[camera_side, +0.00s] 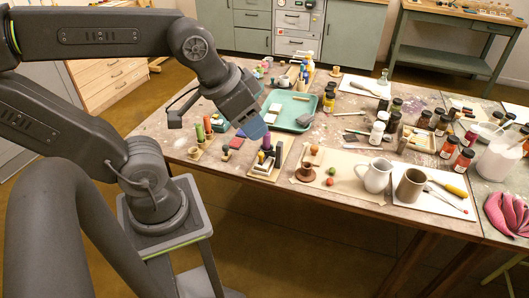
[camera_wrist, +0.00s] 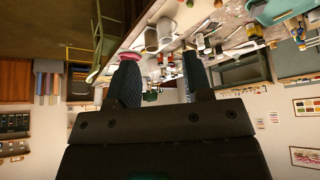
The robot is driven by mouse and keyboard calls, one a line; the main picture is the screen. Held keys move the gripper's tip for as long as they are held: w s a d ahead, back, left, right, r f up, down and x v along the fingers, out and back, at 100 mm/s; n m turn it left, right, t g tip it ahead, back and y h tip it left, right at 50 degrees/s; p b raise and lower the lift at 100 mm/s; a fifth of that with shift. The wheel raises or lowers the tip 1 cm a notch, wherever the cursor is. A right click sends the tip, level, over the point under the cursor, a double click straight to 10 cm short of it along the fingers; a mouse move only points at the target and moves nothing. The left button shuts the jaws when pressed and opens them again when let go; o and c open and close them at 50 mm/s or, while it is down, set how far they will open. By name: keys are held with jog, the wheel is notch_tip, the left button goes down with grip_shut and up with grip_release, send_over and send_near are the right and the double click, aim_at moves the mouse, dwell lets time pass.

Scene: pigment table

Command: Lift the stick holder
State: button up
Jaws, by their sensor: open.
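I cannot tell for certain which item is the stick holder. A small wooden holder (camera_side: 264,170) with upright pieces, one of them purple, stands near the table's front edge in the side view. Another small stand with green and red upright sticks (camera_side: 203,130) is to its left. My gripper (camera_side: 256,130) is above and just left of the purple piece, tilted down to the right; contact cannot be judged. In the wrist view my gripper (camera_wrist: 160,80) has its two dark fingers well apart with nothing held between them. I cannot make out either holder in the wrist view.
A teal tray (camera_side: 310,127) lies behind my gripper. A small brown cup (camera_side: 305,173), a white jug (camera_side: 374,177) and a grey-brown mug (camera_side: 409,187) stand to the right. Jars (camera_side: 377,132) crowd the table beyond. The table's front edge is close.

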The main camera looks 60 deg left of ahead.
dwell(0.3)
jog(key=t+y, duration=0.1)
jog(key=t, duration=0.2)
send_over(261, 153)
jog(key=s+d, duration=0.1)
jog(key=d, duration=0.1)
notch_tip(261, 153, down, 8)
jog(key=s+a+f+g+h, duration=0.1)
jog(key=s+a+f+g, duration=0.1)
jog(key=s+f+g, duration=0.25)
jog(key=shift+t, duration=0.25)
jog(key=x, duration=1.4)
jog(key=shift+s+f, duration=0.2)
jog(key=shift+s, duration=0.1)
grip_shut()
